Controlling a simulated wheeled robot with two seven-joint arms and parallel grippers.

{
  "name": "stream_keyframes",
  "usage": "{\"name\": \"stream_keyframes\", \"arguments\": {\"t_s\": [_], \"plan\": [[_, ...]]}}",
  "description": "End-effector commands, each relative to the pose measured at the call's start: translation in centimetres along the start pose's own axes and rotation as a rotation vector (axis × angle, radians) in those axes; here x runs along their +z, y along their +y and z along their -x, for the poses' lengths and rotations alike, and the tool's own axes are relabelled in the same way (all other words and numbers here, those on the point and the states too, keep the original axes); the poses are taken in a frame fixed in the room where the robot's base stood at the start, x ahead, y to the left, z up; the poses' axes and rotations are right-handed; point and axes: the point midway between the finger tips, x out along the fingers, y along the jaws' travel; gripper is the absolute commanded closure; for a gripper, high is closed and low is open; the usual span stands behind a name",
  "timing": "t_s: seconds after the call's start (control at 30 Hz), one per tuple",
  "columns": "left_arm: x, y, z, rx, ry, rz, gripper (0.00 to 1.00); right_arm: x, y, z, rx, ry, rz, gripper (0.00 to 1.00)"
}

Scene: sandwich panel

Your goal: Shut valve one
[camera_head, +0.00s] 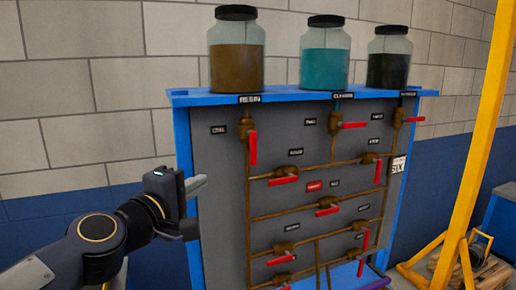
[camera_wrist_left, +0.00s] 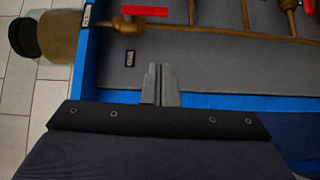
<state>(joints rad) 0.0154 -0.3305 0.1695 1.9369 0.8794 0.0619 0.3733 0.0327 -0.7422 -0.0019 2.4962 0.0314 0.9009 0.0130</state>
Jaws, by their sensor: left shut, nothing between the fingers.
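A grey panel (camera_head: 220,190) in a blue frame carries brown pipes and several valves with red lever handles. The labels are too small to read, so I cannot tell which is valve one. The upper left valve (camera_head: 247,128) has its red handle (camera_head: 253,148) hanging vertically, along its pipe. The upper middle valve (camera_head: 336,122) has its handle (camera_head: 354,125) horizontal, across its pipe.
Three jars stand on the blue top shelf: brown (camera_head: 236,65), teal (camera_head: 325,65) and dark (camera_head: 388,65). A yellow post (camera_head: 482,130) stands at the right. A block wall (camera_head: 90,90) is behind. Space left of the panel is open.

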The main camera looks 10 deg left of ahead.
Motion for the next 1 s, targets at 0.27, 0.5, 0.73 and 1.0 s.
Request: {"name": "stream_keyframes", "arguments": {"t_s": [0.27,0.5,0.73,1.0], "plan": [[-0.2,0.5,-2.8,0.011,0.012,0.031,1.00,0.1,0.1,-0.2,0.000,0.000,0.000,0.64],[-0.3,0.5,-8.0,0.010,0.012,0.029,1.00,0.2,0.2,-0.5,0.000,0.000,0.000,0.64],[0.9,0.9,-11.6,0.011,0.009,0.027,1.00,0.0,0.0,0.1,0.000,0.000,0.000,0.64],[2.3,0.8,-13.1,0.013,0.014,0.028,1.00,-0.2,-0.2,0.4,0.000,0.000,0.000,0.64]]}}
